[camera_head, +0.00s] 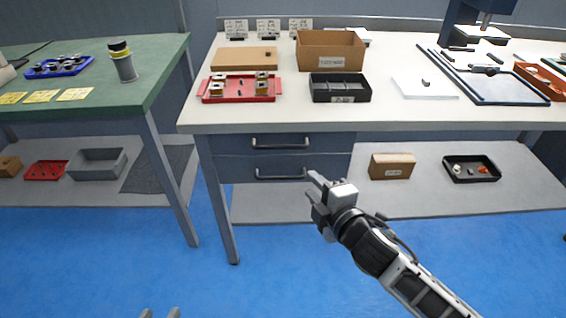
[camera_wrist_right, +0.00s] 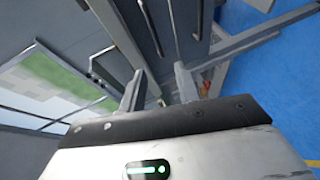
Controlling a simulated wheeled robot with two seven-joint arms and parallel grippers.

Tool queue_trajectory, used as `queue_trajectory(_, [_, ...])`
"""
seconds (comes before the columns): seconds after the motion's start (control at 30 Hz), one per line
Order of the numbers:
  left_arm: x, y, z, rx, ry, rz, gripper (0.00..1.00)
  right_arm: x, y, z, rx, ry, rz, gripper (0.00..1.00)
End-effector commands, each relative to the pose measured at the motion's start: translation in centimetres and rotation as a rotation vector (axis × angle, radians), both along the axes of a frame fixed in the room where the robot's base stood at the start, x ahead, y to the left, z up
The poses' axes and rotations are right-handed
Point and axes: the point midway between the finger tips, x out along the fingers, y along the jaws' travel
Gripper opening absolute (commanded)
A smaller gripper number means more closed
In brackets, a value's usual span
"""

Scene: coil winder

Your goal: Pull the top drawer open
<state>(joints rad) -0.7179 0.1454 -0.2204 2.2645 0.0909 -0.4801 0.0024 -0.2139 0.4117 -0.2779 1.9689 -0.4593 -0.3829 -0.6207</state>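The top drawer (camera_head: 230,142) is a dark blue-grey front under the white-topped bench, with a horizontal bar handle (camera_head: 280,146). It looks shut. A lower drawer (camera_head: 232,170) with a similar handle (camera_head: 281,177) sits below it and also looks shut. My right gripper (camera_head: 314,204) is in front of and below the drawers, to the right of the handles. Its fingers are apart with nothing held; the right wrist view also shows them spread (camera_wrist_right: 160,90). Bar shapes lie beyond them there. Only the fingertips of my left gripper (camera_head: 160,313) show at the bottom edge, apart and empty.
The white bench (camera_head: 200,118) carries a red tray (camera_head: 240,98), a brown box (camera_head: 330,60) and a black bin (camera_head: 340,97). A lower shelf (camera_head: 430,205) holds a small carton (camera_head: 392,170) and a black tray (camera_head: 460,181). A bench leg (camera_head: 216,200) stands left of the drawers. Blue floor in front is clear.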

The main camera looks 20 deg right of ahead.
Motion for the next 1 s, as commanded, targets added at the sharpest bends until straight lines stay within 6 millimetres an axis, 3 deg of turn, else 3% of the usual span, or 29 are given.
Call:
queue_trajectory(0.27, [0.0, 0.0, -0.2, -0.005, -0.007, 0.000, 0.36, 4.2, 0.1, -0.1, -0.066, -0.034, 0.008, 0.32])
queue_trajectory(0.7, [0.2, 0.0, -0.9, -0.003, -0.024, 0.000, 0.36, 13.2, 1.3, -1.9, -0.060, -0.031, 0.009, 0.32])
queue_trajectory(1.0, [-0.1, -0.1, -1.3, -0.004, -0.021, -0.003, 0.36, 15.9, 1.6, -2.5, -0.060, -0.028, 0.009, 0.32])
